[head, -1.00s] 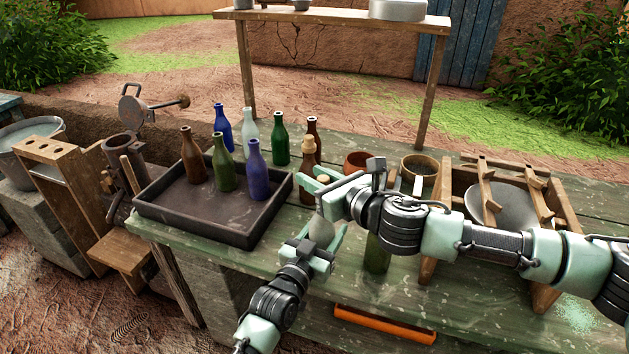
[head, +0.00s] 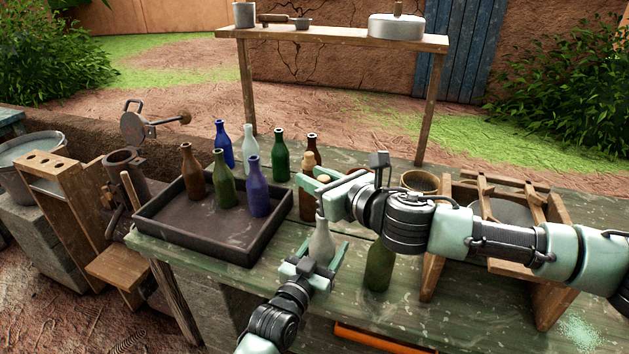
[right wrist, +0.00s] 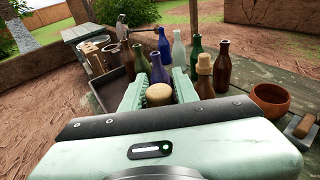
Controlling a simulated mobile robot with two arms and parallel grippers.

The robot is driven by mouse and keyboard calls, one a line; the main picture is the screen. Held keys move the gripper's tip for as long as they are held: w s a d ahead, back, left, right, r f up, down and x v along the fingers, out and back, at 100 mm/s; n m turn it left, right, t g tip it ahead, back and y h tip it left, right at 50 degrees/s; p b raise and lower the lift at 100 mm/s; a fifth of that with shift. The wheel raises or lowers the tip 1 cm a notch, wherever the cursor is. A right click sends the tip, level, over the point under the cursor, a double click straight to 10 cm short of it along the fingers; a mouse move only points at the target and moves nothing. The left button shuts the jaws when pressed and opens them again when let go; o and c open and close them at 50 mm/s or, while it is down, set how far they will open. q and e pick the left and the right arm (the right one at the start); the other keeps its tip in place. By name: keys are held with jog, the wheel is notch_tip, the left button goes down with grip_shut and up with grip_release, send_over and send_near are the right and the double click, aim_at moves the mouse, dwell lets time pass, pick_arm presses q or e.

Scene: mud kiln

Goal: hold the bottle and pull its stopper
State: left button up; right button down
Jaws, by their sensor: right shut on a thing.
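A pale frosted bottle (head: 321,243) stands upright near the front of the green table. My left gripper (head: 322,248) has its fingers on either side of the bottle's body; I cannot tell whether they press on it. My right gripper (head: 323,190) is above the bottle and shut on its cork stopper (head: 323,178). The stopper also shows between the fingers in the right wrist view (right wrist: 159,94). The bottle's neck shows just below the right gripper, which partly covers its mouth.
A dark tray (head: 195,238) with several coloured bottles is on the left. A corked brown bottle (head: 307,203) stands close behind my right gripper. A green bottle (head: 379,268) stands under my right arm. A wooden frame (head: 440,240) is at the right.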

pick_arm(q)
jog(key=shift+o, duration=1.2)
jog(key=shift+s, duration=0.1)
